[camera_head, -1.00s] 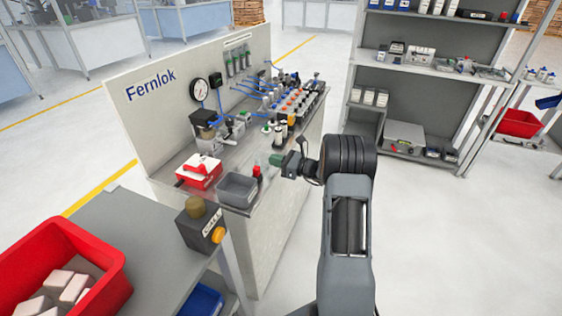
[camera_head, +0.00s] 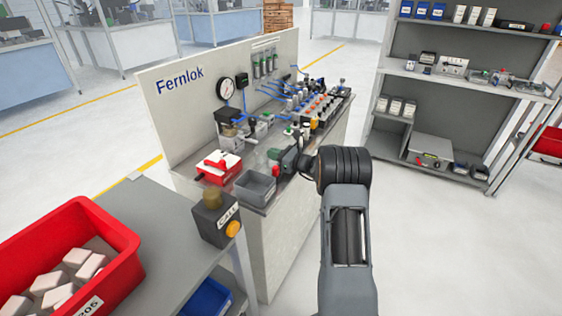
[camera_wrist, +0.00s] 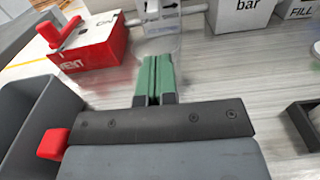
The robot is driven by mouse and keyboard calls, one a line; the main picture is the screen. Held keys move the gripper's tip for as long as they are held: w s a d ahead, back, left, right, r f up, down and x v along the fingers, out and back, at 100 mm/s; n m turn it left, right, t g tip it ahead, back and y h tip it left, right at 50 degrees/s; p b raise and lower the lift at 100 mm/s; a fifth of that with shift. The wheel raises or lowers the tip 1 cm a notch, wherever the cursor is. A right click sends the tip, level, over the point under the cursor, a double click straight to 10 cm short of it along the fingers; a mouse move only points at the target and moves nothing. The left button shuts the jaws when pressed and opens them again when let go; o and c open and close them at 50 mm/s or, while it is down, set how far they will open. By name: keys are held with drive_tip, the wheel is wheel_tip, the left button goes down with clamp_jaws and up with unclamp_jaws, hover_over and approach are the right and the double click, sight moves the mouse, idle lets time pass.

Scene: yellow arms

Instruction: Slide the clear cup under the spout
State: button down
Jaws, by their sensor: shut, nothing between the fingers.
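My gripper (camera_head: 274,154) reaches over the bench from the right. In the wrist view its green fingers (camera_wrist: 154,76) are pressed together with nothing between them. A faint see-through shape (camera_wrist: 163,46), likely the clear cup, stands just beyond the fingertips; whether they touch it I cannot tell. I cannot make out the cup in the head view. The spout cannot be clearly told apart; a box marked FILL (camera_wrist: 300,10) shows at the upper right of the wrist view.
A red and white box (camera_head: 218,167), a grey bin (camera_head: 255,187) and a red-capped item (camera_wrist: 53,143) lie to the left of my gripper. Valves and fittings (camera_head: 312,103) crowd the bench's far end. A side table (camera_head: 165,225) holds a red crate (camera_head: 130,262).

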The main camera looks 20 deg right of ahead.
drive_tip(key=shift+w+a, duration=0.5)
drive_tip(key=shift+a, duration=0.05)
drive_tip(key=shift+s+d, duration=0.35)
drive_tip(key=shift+d, duration=0.05)
drive_tip(key=b+v, duration=0.1)
drive_tip(key=v, duration=1.2)
